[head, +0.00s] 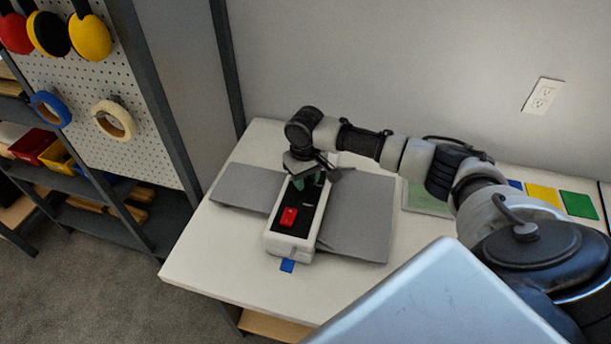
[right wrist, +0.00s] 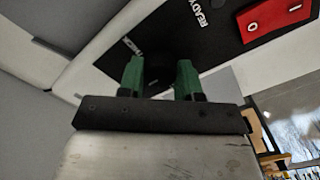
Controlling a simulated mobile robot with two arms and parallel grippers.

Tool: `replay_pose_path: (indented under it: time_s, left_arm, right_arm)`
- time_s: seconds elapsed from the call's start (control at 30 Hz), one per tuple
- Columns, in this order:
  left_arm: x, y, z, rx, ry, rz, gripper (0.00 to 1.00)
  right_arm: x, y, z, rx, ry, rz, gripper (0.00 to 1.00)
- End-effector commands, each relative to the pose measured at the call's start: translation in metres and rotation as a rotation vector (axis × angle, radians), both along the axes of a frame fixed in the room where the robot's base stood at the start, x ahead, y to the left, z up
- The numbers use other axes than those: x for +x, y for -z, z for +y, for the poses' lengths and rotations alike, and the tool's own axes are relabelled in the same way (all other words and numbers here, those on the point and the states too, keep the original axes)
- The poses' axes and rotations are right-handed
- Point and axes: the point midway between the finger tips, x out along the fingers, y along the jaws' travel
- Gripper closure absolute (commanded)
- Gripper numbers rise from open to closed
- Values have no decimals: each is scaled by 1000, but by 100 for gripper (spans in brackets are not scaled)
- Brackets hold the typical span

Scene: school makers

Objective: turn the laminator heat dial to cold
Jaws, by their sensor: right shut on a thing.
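The laminator (head: 290,249) is a white unit with a black top panel, standing on the table. A red rocker switch (head: 288,216) sits near its front end and also shows in the right wrist view (right wrist: 275,18). My right gripper (head: 307,180) reaches down onto the far part of the panel. In the right wrist view its green fingertips (right wrist: 160,76) are shut on the dark heat dial (right wrist: 160,67), one on each side. The dial is dim against the black panel, so its setting cannot be read. My left gripper is not in view.
Grey flat sheets lie on both sides of the laminator on the white table (head: 205,275). Coloured cards (head: 578,204) lie at the back right. A pegboard (head: 125,140) with ear muffs and tape rolls stands left. The table's front left is clear.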

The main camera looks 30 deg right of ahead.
Motion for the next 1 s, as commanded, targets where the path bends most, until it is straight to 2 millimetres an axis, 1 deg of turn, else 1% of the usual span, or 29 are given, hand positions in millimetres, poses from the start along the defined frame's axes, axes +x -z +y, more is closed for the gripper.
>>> replay_pose_path:
  time_s: [0.03, 0.27, 0.5, 0.7, 1.0]
  left_arm:
    - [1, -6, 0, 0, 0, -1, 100]
    - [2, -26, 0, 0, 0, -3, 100]
    - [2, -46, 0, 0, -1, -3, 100]
    - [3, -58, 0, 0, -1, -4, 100]
    - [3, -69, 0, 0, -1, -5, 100]
  right_arm:
    - [0, -3, 1, 1, -20, 1, 89]
    - [0, -5, 0, 2, -177, 2, 89]
    - [0, -4, 0, 2, -401, 1, 89]
    - [0, -3, 0, 1, -591, 0, 89]
    - [1, -3, 0, 0, -876, -2, 89]
